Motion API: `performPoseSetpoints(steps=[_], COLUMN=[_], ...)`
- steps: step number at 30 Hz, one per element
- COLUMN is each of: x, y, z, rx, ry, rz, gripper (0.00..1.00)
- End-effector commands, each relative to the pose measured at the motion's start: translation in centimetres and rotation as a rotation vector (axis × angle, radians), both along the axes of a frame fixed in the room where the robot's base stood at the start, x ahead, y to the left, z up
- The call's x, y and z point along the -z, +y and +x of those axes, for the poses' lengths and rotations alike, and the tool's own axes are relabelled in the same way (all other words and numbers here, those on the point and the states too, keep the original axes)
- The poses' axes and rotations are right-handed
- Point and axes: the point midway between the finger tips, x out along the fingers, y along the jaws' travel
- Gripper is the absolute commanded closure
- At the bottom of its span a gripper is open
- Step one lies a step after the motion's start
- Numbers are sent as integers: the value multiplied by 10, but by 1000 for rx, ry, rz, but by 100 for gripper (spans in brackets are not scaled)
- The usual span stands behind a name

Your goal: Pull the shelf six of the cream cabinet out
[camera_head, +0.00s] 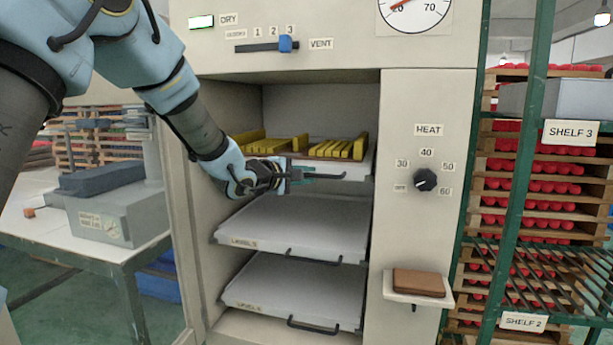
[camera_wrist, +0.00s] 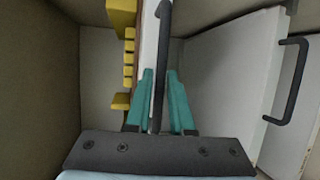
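The cream cabinet (camera_head: 420,240) has three stacked shelves showing in its open bay. The top shelf (camera_head: 352,168) carries yellow bars and has a dark handle (camera_wrist: 160,50) on its front. My gripper (camera_head: 318,176) is at this handle, and in the wrist view my teal fingers (camera_wrist: 159,90) lie on either side of the bar, apart, with narrow gaps. The middle shelf (camera_head: 295,222) and the bottom shelf (camera_head: 295,285) look empty, each with a dark front handle. Their labels begin with "LEVEL", but the numbers are too small to tell. My gripper hides the top shelf's label.
A small ledge with a brown block (camera_head: 418,283) juts from the cabinet's right front, below the heat knob (camera_head: 425,180). A green rack (camera_head: 520,180) stands at the right. A table (camera_head: 70,225) with a grey box is at the left.

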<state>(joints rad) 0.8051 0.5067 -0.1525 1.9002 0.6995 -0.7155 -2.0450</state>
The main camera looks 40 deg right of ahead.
Motion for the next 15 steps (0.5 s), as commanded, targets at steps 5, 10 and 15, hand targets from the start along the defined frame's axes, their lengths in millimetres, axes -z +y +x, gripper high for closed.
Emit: performPoseSetpoints(steps=[5, 10, 15], x=[0, 0, 0], y=[0, 0, 0], z=[0, 0, 0], rx=[0, 0, 0], ry=[0, 0, 0], rz=[0, 0, 0], gripper=[100, 100, 100])
